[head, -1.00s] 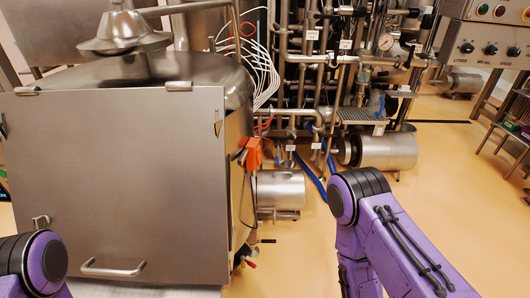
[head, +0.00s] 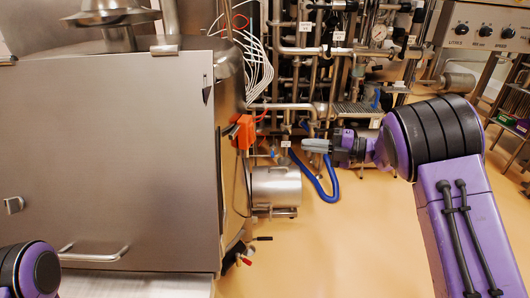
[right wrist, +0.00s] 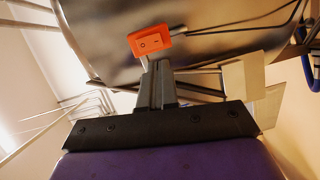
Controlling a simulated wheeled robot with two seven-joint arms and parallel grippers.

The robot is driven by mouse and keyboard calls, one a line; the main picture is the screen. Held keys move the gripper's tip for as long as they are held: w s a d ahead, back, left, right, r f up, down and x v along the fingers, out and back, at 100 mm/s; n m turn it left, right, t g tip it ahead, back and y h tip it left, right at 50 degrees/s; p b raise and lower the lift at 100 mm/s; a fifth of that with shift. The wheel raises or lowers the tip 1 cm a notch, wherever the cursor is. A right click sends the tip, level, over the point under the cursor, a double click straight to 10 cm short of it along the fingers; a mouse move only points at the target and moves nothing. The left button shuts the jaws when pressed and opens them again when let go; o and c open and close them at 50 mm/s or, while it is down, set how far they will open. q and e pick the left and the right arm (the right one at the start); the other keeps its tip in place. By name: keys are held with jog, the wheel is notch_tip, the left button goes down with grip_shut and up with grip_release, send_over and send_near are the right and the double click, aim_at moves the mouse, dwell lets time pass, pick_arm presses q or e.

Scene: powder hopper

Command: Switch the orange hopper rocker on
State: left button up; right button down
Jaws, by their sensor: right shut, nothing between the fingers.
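The orange hopper rocker (head: 244,131) is on the right side of the steel hopper cabinet in the head view. In the right wrist view the orange rocker (right wrist: 150,42) shows a face with a round mark and a line mark; I cannot tell which side is pressed. My right gripper (head: 306,145) points left toward it, shut and empty, with a gap between in the head view. In the right wrist view the shut fingers (right wrist: 156,68) appear just below the orange housing. My left gripper is out of view; only part of my left arm shows.
The cabinet's large steel panel (head: 110,160) fills the left, with a handle (head: 95,255) low on it. Behind are pipes, a blue hose (head: 325,190) and a steel cylinder (head: 276,186). A control panel (head: 488,27) stands at upper right. Yellow floor (head: 330,260) is open below.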

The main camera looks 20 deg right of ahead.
aim_at(254, 140)
jog(key=shift+s+d+r+n+g, duration=0.1)
jog(key=shift+s+r+n+g, duration=0.05)
jog(key=shift+r+n+g, duration=0.3)
jog(key=shift+s+d+r+n+g, duration=0.1)
jog(key=shift+r+n+g, duration=0.2)
jog(key=shift+n, duration=0.25)
jog(key=p+x, duration=0.4)
jog(key=x, duration=0.9)
jog(key=shift+r, duration=0.1)
jog(key=shift+w+a, duration=0.3)
jog(key=shift+a, duration=0.15)
